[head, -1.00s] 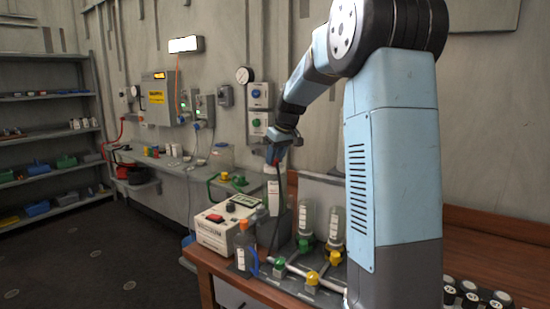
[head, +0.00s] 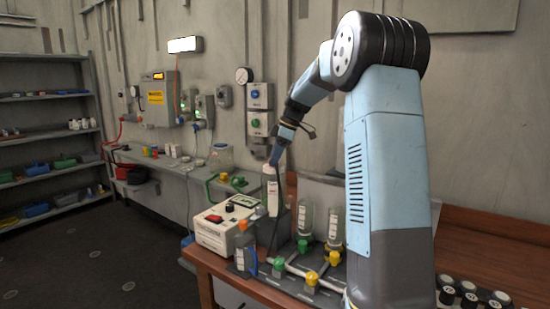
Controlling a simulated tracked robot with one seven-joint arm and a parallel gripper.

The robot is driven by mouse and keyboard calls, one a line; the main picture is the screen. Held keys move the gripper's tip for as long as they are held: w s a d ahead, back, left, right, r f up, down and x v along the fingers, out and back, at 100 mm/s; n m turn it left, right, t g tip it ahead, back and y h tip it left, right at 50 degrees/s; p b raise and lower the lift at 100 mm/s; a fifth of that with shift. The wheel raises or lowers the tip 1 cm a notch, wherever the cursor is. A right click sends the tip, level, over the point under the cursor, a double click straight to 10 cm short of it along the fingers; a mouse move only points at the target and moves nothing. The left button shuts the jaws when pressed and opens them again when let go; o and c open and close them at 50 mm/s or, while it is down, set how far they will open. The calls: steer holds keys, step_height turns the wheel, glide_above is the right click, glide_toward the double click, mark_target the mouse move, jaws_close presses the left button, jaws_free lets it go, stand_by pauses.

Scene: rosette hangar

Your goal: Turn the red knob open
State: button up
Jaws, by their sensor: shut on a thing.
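My gripper (head: 272,162) points down at the top of a tall white cylinder (head: 271,196) at the back of the wooden bench. Its narrow fingers are shut at the cylinder's top. The red knob does not show clearly; it appears to be hidden between the fingers, so its turn angle cannot be told. Below and to the right is a pipe manifold (head: 293,270) with green knobs (head: 279,264) and yellow knobs (head: 311,278).
A white instrument box (head: 222,230) with a red switch and an orange-capped bottle (head: 245,252) stand left of the cylinder. Clear bottles (head: 305,220) stand to its right. A wall bench (head: 170,163) and shelves (head: 50,135) lie farther left. Dark floor there is clear.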

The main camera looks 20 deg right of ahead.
steer(key=shift+w+d+n+g, duration=0.1)
steer(key=shift+n+g, duration=0.2)
steer(key=shift+n, duration=0.6)
steer(key=o, duration=1)
steer(key=shift+o, duration=0.2)
steer(key=w+v, duration=0.1)
steer(key=v, duration=1.2)
steer(key=shift+s+d+r, duration=0.15)
steer(key=shift+s+r, duration=0.15)
steer(key=shift+s, duration=0.1)
